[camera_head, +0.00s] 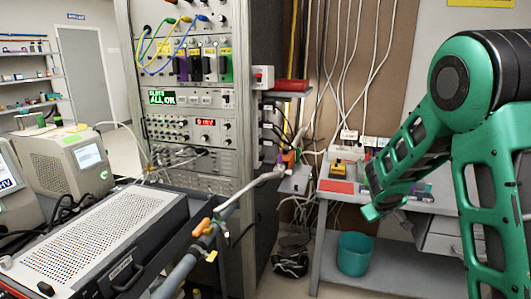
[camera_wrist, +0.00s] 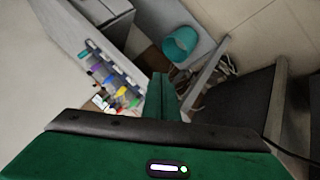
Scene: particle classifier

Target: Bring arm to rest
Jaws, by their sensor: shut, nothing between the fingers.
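My green arm (camera_head: 490,150) is folded at the right of the head view, bent at the elbow. My gripper (camera_head: 372,212) hangs at the lower end of the forearm, in front of the side table, and holds nothing. In the wrist view the green gripper (camera_wrist: 160,98) has its fingers together at the centre, pointing down over the floor and cables.
An instrument rack (camera_head: 190,110) stands at centre left. A low table (camera_head: 350,225) with tools and a teal bin (camera_head: 354,254) on its lower shelf stands behind my gripper. The bin also shows in the wrist view (camera_wrist: 180,45). A perforated box (camera_head: 85,250) fills the lower left.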

